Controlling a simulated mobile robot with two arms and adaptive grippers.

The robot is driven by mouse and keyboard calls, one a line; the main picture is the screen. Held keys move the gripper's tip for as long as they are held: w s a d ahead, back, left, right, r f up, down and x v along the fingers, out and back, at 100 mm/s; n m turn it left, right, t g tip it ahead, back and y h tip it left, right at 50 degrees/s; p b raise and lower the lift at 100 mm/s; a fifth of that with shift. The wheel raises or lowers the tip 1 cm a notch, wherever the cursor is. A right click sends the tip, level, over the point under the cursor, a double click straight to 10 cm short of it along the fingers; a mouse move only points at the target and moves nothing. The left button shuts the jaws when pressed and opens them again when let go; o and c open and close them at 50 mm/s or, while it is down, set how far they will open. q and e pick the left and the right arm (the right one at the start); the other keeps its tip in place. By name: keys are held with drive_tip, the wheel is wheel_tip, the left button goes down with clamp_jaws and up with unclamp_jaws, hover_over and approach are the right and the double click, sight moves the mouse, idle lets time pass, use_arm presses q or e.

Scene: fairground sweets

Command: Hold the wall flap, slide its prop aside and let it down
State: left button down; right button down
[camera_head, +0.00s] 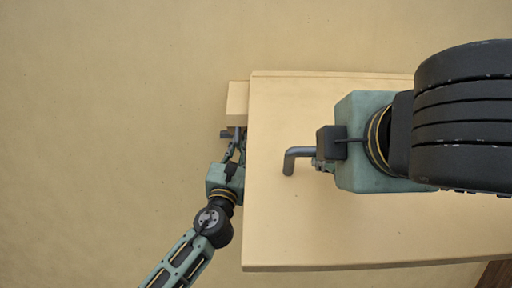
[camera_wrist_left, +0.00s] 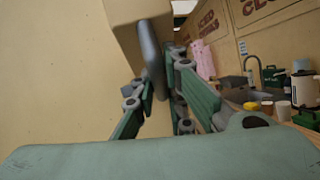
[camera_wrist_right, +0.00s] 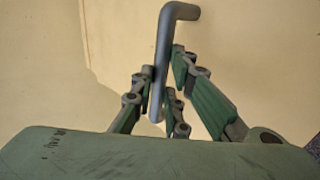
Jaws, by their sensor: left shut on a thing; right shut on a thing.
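The wall flap (camera_head: 330,225) is a wide cream panel standing out in front of the wall. It carries a bent grey metal handle (camera_head: 290,160). My right gripper (camera_head: 318,162) is shut on this handle; the right wrist view shows the handle (camera_wrist_right: 165,50) between its fingers. A cream block (camera_head: 237,103), seemingly part of the prop, shows past the flap's left edge. My left gripper (camera_head: 234,142) is at that edge, below the block, shut on a grey bar (camera_wrist_left: 151,55) under the cream block. The flap hides much of the block.
The cream wall (camera_head: 110,120) is bare left of the flap. The left wrist view shows a counter at the right with a green box (camera_wrist_left: 274,76), a pale pot (camera_wrist_left: 304,90), cups, a tap (camera_wrist_left: 254,68) and a pink thing (camera_wrist_left: 204,60). Lettered signs hang above.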

use_arm(q)
drive_tip(key=shift+w+a, duration=0.1)
drive_tip(key=shift+a, duration=0.35)
drive_tip(key=c, duration=1.8)
unclamp_jaws()
drive_tip(key=shift+a, duration=0.15)
drive_tip(key=shift+o, duration=0.2)
drive_tip(key=shift+s+f, duration=0.1)
drive_tip(key=shift+s, duration=0.25)
drive_tip(key=v, duration=1.1)
drive_tip(key=shift+s+f, duration=0.15)
drive_tip(key=shift+s, duration=0.05)
drive_tip(key=shift+f, duration=0.1)
